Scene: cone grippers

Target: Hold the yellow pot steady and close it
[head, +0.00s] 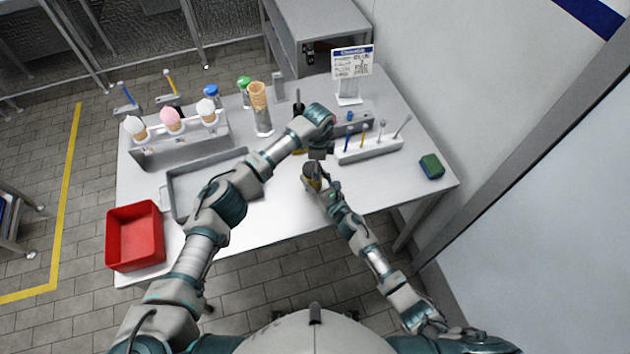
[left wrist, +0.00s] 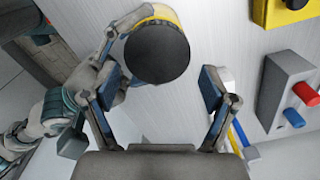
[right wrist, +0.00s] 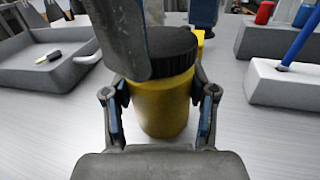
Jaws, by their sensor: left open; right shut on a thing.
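The yellow pot (right wrist: 160,105) stands upright on the table in the right wrist view, with a black lid (right wrist: 175,47) on its mouth. I cannot tell how tightly the lid sits. My right gripper (right wrist: 160,118) is shut on the pot's body, a finger on each side. The pot shows small and partly hidden in the head view (head: 311,173). My left gripper (left wrist: 160,95) is open and empty above the pot. In the left wrist view the black lid (left wrist: 156,54) lies beyond and between its fingers. One left finger covers part of the lid in the right wrist view.
A white rack (head: 368,149) with several small tools stands behind to the right. A grey tray (head: 180,206) and a red bin (head: 134,237) are at the left. A green sponge-like block (head: 432,167) lies at the right. The table's front right is clear.

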